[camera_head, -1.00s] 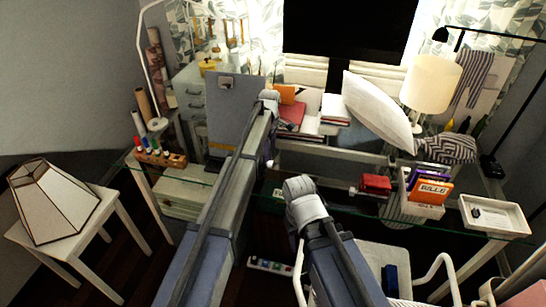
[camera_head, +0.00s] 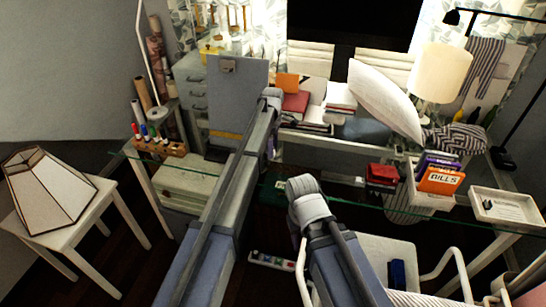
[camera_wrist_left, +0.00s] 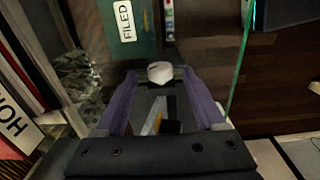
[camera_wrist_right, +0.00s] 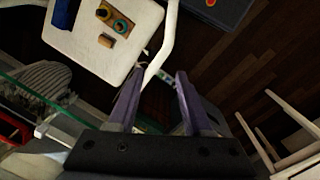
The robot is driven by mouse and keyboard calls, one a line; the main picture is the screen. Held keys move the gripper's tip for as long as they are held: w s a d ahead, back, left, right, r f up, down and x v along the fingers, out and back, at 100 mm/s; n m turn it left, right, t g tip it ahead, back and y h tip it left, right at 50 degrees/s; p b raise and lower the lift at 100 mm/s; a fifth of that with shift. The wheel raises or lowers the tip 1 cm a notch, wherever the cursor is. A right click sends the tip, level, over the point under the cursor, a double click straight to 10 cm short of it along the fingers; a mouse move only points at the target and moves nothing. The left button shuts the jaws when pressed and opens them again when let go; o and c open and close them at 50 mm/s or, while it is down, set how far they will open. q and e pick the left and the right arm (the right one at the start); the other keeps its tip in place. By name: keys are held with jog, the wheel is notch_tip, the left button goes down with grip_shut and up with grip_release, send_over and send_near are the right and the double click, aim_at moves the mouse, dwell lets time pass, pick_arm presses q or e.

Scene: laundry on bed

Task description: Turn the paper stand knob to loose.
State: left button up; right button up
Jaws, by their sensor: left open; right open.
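A grey upright board with a clip at its top (camera_head: 238,95) stands at the back left of the glass desk; it may be the paper stand. I cannot make out a knob on it. My left gripper (camera_wrist_left: 160,82) is open, with two purple fingers apart. A small white rounded thing (camera_wrist_left: 160,71) shows between or just beyond its fingertips; I cannot tell what it is. In the head view my left arm partly hides the board's lower right. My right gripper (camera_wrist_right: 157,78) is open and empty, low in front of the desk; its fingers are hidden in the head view.
The glass desk edge (camera_head: 400,209) runs across in front of me. A bills box (camera_head: 440,180), red books (camera_head: 382,173) and a white tray (camera_head: 503,207) sit on the right. A white chair (camera_wrist_right: 125,55) is close to my right gripper. A side table with a lampshade (camera_head: 48,190) stands left.

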pick_arm(q)
notch_tip(320, 180, down, 2)
jog(key=shift+b, duration=0.5)
jog(key=shift+r, duration=0.1)
jog(key=shift+c, duration=0.3)
grip_shut()
